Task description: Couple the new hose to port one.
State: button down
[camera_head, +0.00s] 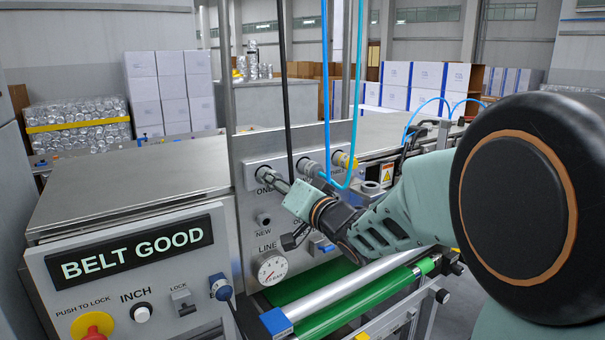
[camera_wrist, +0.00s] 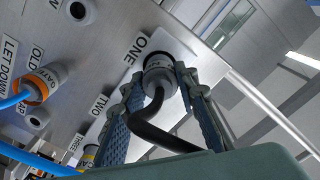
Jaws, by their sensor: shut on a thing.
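The new hose is black; in the head view (camera_head: 286,95) it hangs from above down to the port panel (camera_head: 330,135). Its grey metal coupling (camera_wrist: 158,72) is between my gripper's fingers (camera_wrist: 165,80) in the wrist view, and the hose bends away below it. My gripper (camera_head: 284,188) is shut on this coupling. The coupling is at port one, beside the label ONE (camera_wrist: 136,47), with its front end against or very close to the panel. The port's mouth is hidden, so I cannot tell whether the coupling is locked.
Blue hoses (camera_head: 360,90) hang close to my wrist. In the wrist view, an orange-ringed fitting (camera_wrist: 42,84) with a blue hose is at left. Below the panel are the LINE gauge (camera_head: 272,268) and green belt (camera_head: 320,310). The display (camera_head: 134,256) reads BELT GOOD.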

jog(key=shift+r+m+p, duration=0.25)
jog(key=shift+m+p, duration=0.95)
jog(key=shift+m, duration=0.15)
jog(key=shift+r+m+p, duration=0.2)
jog(key=shift+m+p, duration=0.95)
jog(key=shift+m, duration=0.2)
jog(key=m, duration=0.5)
jog(key=c, duration=1.5)
grip_release()
jog(key=shift+w+a+f, duration=0.15)
jog(key=shift+w+f, duration=0.05)
jog(key=shift+o, duration=0.3)
jog(key=shift+s+f, duration=0.1)
jog(key=shift+f, duration=0.1)
jog(key=shift+s+d, duration=0.2)
jog(key=shift+d, duration=0.1)
jog(key=v, duration=0.8)
jog(key=shift+s, duration=0.2)
jog(key=shift+d, duration=0.15)
